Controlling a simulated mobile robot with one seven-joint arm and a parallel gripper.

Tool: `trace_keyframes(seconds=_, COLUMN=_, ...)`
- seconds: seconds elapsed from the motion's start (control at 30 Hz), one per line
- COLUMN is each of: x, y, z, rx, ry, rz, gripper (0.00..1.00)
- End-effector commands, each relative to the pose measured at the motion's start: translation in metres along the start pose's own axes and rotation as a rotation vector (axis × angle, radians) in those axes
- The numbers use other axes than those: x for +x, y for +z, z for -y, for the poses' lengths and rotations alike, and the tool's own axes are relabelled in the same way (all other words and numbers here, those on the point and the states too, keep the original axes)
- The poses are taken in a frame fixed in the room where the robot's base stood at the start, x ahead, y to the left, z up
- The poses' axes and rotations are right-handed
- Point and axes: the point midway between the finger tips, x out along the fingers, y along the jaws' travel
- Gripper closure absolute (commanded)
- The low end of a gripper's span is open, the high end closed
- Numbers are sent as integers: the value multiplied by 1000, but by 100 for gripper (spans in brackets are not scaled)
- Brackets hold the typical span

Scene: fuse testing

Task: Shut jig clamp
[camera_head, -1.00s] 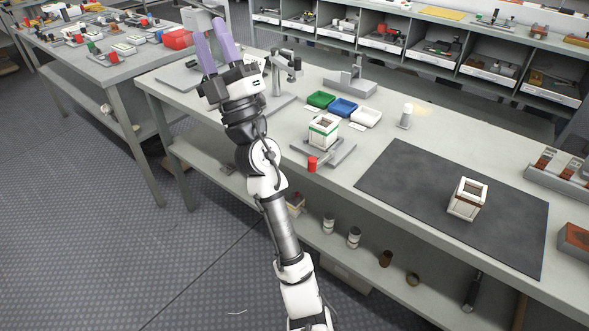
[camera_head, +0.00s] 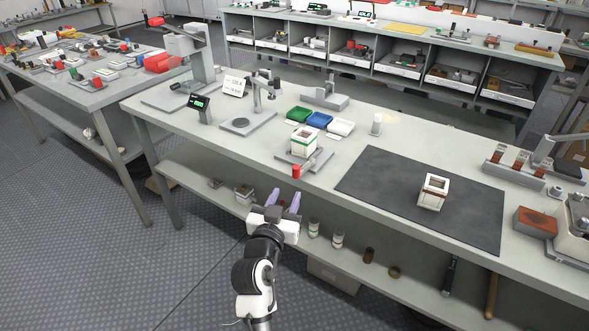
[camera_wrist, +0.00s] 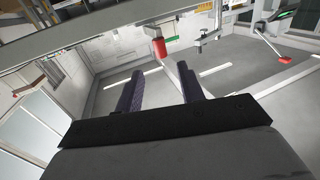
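The jig (camera_head: 314,163) is a grey plate on the bench near its front edge. A white box with a green band (camera_head: 302,141) sits on it. A red clamp handle (camera_head: 296,171) stands at the jig's front, at the bench edge. It also shows in the wrist view (camera_wrist: 160,48), above and between my fingers. My gripper (camera_head: 284,195) has two purple fingers, apart and empty. In the head view it appears below the handle, in front of the bench. In the wrist view the fingers (camera_wrist: 160,72) point toward the handle without touching it. I cannot tell the clamp's exact state.
Green, blue and white bins (camera_head: 320,120) stand behind the jig. A dark mat (camera_head: 390,205) with another white box (camera_head: 433,191) lies to the right. A stand (camera_head: 250,112) is to the left. The bench's lower shelf (camera_head: 340,262) holds jars and tools. Floor is clear at left.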

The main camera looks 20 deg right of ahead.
Motion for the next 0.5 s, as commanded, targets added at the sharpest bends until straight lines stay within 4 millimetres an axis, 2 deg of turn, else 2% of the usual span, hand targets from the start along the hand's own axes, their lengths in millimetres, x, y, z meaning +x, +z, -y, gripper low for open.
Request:
trace_keyframes(seconds=0.1, x=28, y=-5, z=-1, rx=-1, ry=3, rz=-1, gripper=62)
trace_keyframes(seconds=0.3, x=70, y=-5, z=0, rx=-1, ry=1, rz=-3, gripper=62)
trace_keyframes(seconds=0.5, x=98, y=-3, z=0, rx=-1, ry=1, rz=-2, gripper=62)
